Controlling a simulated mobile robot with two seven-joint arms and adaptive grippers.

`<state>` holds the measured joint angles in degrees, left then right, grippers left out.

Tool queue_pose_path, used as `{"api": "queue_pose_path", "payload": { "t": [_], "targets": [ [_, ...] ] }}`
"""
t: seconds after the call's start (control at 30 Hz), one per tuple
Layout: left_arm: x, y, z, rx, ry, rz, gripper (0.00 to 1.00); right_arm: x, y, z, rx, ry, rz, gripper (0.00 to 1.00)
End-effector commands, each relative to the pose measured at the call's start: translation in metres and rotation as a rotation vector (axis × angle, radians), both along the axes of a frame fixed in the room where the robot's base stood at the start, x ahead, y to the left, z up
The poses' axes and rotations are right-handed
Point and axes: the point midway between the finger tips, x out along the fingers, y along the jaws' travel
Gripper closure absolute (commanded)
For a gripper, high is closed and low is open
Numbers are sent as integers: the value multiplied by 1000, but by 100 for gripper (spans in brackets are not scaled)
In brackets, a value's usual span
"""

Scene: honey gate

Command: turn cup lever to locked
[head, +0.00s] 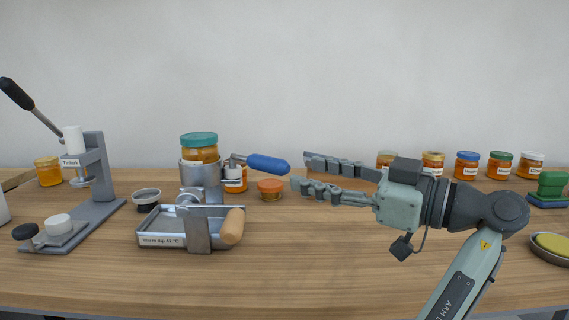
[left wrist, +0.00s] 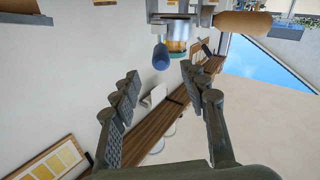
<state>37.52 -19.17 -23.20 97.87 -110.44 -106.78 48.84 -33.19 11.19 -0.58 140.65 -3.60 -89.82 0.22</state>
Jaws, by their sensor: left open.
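The blue lever handle (head: 268,163) sticks out to the right from the metal cup (head: 202,182), which holds a jar with a teal lid (head: 199,140). My left gripper (head: 299,167) is open and empty, its fingers pointing left, just right of the handle's tip. In the left wrist view the blue handle (left wrist: 161,56) lies just ahead of the gap between the open fingers (left wrist: 159,72). I cannot tell whether they touch. My right gripper is not in view.
Below the cup is a metal tray (head: 160,241) with a wooden handle (head: 232,226). A lever press (head: 97,180) is at left; several honey jars (head: 467,165) line the back right. The front table is clear.

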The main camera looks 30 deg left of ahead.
Motion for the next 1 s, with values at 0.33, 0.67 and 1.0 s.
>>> {"api": "queue_pose_path", "payload": {
  "t": [0.33, 0.67, 1.0],
  "targets": [
    [2, 54, 1, 2, 1, 4, 56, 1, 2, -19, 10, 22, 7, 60],
    [4, 72, 0, 1, 2, 0, 56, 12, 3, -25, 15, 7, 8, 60],
    [4, 72, 0, 1, 1, 0, 79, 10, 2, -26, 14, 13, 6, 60]
  ]
}}
